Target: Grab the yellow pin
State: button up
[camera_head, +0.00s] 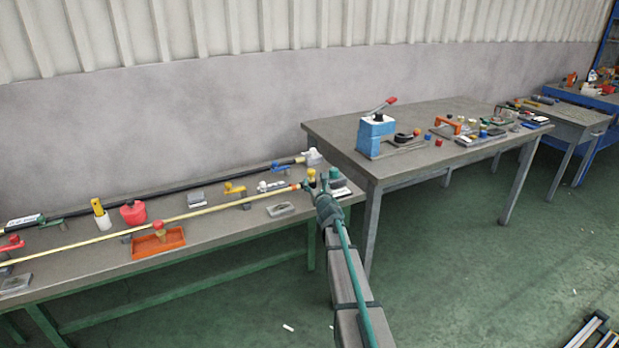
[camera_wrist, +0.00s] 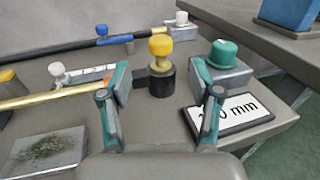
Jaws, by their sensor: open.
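The yellow pin (camera_wrist: 160,45) has a round knob and stands upright in a black round base on the bench, ahead of my gripper in the wrist view. My gripper (camera_wrist: 160,107) is open, with one finger left and one finger right of the pin's line, and nothing between them. The pin is beyond the fingertips and apart from them. In the head view, the pin (camera_head: 312,172) shows as a small yellow spot just above my gripper (camera_head: 318,190), at the right end of the left bench.
A green knob on a grey block (camera_wrist: 222,56) stands close right of the pin. A label plate (camera_wrist: 235,112) lies in front of it. A higher table (camera_head: 420,125) stands to the right.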

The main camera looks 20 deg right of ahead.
aim_at(312, 173)
jog(key=w, duration=0.3)
jog(key=shift+w+d, duration=0.1)
jog(key=shift+d, duration=0.25)
jog(key=shift+w+d+r+p, duration=0.1)
jog(key=shift+w+r+p, duration=0.05)
jog(key=shift+w+p, duration=0.35)
jog(key=w, duration=0.2)
jog(key=w+p, duration=0.1)
jog(key=w, duration=0.1)
jog(key=shift+d+p, duration=0.3)
jog(key=shift+d, duration=0.1)
jog(key=shift+r, duration=0.1)
grip_shut()
